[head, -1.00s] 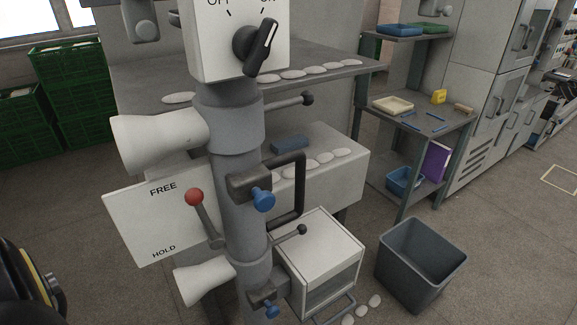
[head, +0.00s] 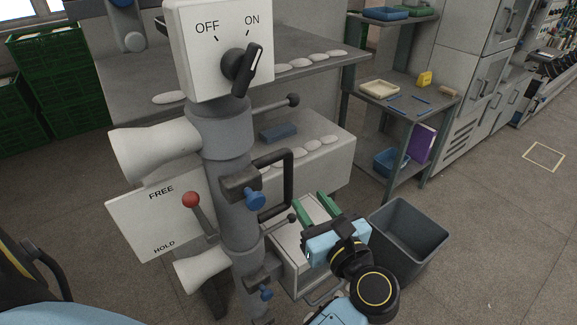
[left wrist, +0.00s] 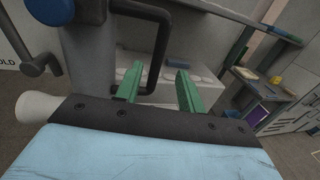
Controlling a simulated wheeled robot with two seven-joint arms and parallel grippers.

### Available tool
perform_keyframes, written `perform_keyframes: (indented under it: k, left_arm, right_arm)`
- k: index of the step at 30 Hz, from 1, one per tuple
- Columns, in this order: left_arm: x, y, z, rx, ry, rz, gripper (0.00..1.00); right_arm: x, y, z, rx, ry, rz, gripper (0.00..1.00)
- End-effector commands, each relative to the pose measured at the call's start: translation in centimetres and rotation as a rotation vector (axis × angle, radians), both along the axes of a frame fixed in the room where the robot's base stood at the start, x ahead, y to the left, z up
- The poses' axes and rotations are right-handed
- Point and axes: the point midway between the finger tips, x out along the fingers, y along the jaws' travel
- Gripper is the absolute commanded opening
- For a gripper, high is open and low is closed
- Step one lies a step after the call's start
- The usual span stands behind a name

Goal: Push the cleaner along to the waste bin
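The cleaner has a grey upright column (head: 228,180). Its white switch box (head: 180,30) carries a dark knob (head: 242,68) turned toward ON. A red-ball lever (head: 191,200) points up toward FREE on the white FREE/HOLD plate (head: 150,222). A black handle (head: 289,185) sticks out to the right of the column; it also shows in the left wrist view (left wrist: 158,60). My left gripper (head: 316,204) is open and empty, its green fingers apart, right of and below the handle, not around it. The grey waste bin (head: 425,238) stands on the floor at the right. My right gripper is out of view.
The machine's grey shelf (head: 310,75) with several white pieces stands behind the column. A white box (head: 290,240) sits low, partly behind my gripper. A metal shelf rack (head: 430,108) and cabinets stand at the right. Floor at the lower right is clear.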

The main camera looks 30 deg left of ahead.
Motion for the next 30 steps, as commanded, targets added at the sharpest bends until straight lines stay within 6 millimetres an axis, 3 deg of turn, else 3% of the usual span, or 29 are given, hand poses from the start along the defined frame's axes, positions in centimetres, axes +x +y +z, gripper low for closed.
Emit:
perform_keyframes:
  k: [9, 15, 21, 30]
  left_arm:
    - [3.8, 5.7, 0.4, 0.009, 0.0, 0.001, 0.39]
    - [5.6, 8.3, 0.3, 0.01, 0.002, -0.001, 0.39]
    - [6.4, 9.5, 0.1, 0.007, 0.003, -0.001, 0.39]
    - [6.4, 9.6, 0.0, 0.005, 0.002, -0.002, 0.37]
  right_arm:
    - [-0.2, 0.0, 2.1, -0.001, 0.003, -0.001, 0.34]
    - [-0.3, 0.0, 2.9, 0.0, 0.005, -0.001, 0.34]
    - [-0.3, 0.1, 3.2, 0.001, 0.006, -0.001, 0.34]
    - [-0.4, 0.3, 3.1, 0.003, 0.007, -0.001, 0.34]
